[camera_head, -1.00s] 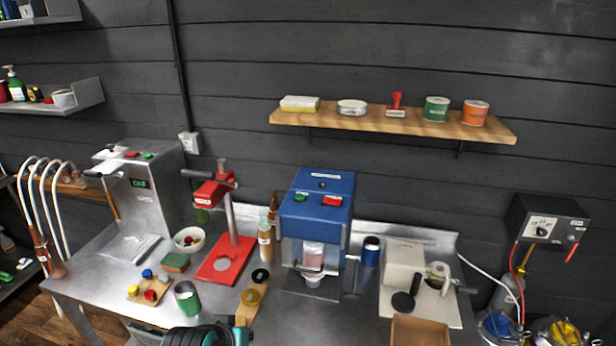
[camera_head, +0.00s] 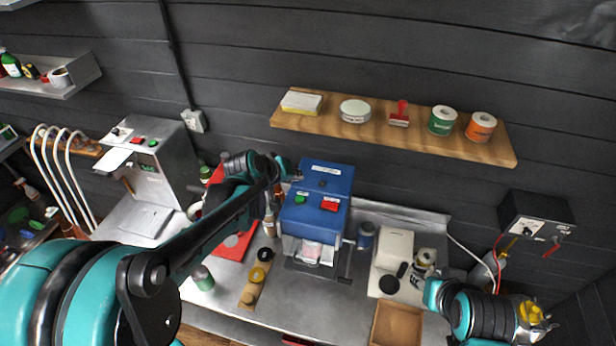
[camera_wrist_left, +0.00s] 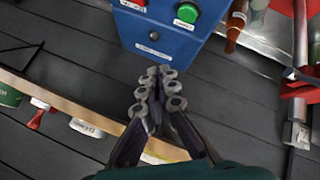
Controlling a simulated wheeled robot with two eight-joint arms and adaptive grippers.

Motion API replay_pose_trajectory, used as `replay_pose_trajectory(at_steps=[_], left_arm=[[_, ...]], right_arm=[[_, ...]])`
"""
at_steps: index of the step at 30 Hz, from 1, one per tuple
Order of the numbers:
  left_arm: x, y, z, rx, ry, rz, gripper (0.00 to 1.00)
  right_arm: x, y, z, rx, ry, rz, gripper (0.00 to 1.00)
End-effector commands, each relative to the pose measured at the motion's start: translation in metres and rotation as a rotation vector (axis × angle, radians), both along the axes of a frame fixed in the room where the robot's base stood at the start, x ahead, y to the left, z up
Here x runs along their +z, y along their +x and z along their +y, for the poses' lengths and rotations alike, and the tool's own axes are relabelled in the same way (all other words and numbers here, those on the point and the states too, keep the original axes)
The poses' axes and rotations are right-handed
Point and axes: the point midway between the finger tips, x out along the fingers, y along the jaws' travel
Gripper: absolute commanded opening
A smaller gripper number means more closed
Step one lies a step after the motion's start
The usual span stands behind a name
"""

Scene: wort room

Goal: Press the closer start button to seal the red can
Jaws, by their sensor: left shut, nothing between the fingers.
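The blue closer (camera_head: 318,180) stands on the steel bench, with a green button (camera_head: 301,198) and a red button (camera_head: 330,205) on its top. A pale reddish can (camera_head: 312,250) shows in its front opening, partly hidden. My left gripper (camera_head: 292,173) is shut and empty by the closer's upper left edge, behind the green button and apart from it. In the left wrist view, the shut fingers (camera_wrist_left: 158,88) point toward the closer's blue side, with the green button (camera_wrist_left: 187,12) beyond them.
A wooden shelf (camera_head: 390,133) with several small items hangs behind the bench. A grey machine (camera_head: 160,165) with its own buttons stands at left. A red stand is partly behind my left arm. A cream device (camera_head: 396,247) and an open brown box (camera_head: 397,325) are at right.

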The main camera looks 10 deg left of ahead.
Motion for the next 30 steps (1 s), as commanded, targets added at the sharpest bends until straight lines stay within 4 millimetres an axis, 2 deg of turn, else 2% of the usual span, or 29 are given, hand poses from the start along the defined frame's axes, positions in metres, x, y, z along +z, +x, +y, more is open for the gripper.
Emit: replay_pose_trajectory(at_steps=[1, 4, 19, 23, 30], left_arm=[[0.006, 0.004, 0.001, 0.004, -0.008, -0.001, 0.0], [0.008, 0.007, 0.001, 0.008, -0.016, -0.003, 0.0], [0.003, 0.008, 0.002, 0.008, -0.018, -0.003, 0.0], [-0.006, 0.008, 0.002, 0.008, -0.018, -0.003, 0.0], [-0.037, 0.008, 0.002, 0.008, -0.018, -0.003, 0.0]], right_arm=[[0.008, 0.0, 0.0, 0.0, 0.0, 0.0, 0.4], [0.011, 0.0, 0.0, 0.0, 0.0, 0.0, 0.4], [0.007, 0.0, 0.0, 0.0, 0.0, 0.0, 0.4], [0.0, 0.0, 0.0, 0.0, 0.0, 0.0, 0.4], [-0.023, 0.0, 0.0, 0.0, 0.0, 0.0, 0.4]])
